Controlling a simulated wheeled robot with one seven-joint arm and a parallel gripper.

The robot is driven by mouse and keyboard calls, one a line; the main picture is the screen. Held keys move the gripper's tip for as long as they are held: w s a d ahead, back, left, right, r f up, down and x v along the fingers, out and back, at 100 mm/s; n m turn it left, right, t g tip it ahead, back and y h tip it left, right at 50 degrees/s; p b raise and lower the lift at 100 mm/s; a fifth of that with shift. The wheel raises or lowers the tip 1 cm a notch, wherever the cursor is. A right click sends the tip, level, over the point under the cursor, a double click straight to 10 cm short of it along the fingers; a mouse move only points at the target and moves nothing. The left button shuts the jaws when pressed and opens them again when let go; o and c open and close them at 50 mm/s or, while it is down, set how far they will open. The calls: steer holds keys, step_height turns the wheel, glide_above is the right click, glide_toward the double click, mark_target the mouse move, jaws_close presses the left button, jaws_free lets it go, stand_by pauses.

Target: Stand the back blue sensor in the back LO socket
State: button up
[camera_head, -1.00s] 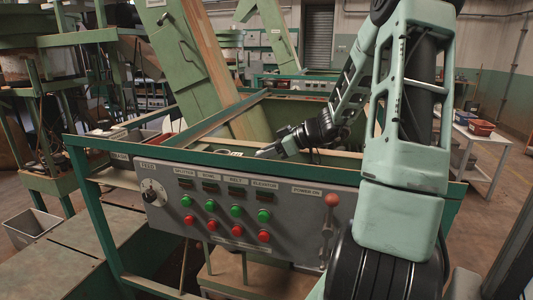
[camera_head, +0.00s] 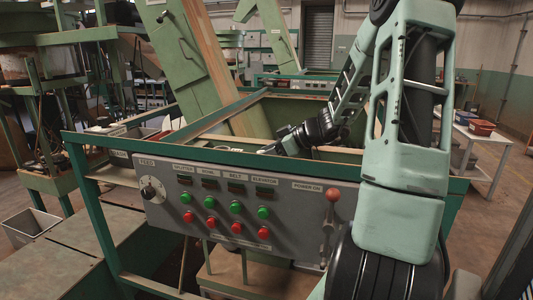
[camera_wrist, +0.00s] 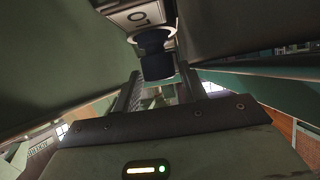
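In the wrist view a dark blue cylindrical sensor (camera_wrist: 156,62) stands at a pale ring-shaped socket (camera_wrist: 153,39), beside a white plate marked LO (camera_wrist: 142,16), which reads upside down. Whether the sensor is fully seated cannot be told. My gripper (camera_wrist: 160,72) has its two dark fingers apart, one to each side of the sensor's near end, with narrow gaps showing. In the head view my gripper (camera_head: 274,149) reaches behind the control panel, over the green-framed hopper; the sensor and socket cannot be made out there.
The grey control panel (camera_head: 285,205) with buttons and a lever stands in front of the hopper. A green frame rail (camera_head: 330,170) runs along its top. Sloping green chutes (camera_head: 185,50) rise behind. In the wrist view, large dark green walls flank the sensor.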

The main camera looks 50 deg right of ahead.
steer(key=v, duration=1.1)
steer(key=shift+p, duration=0.35)
stand_by(0.5)
stand_by(0.5)
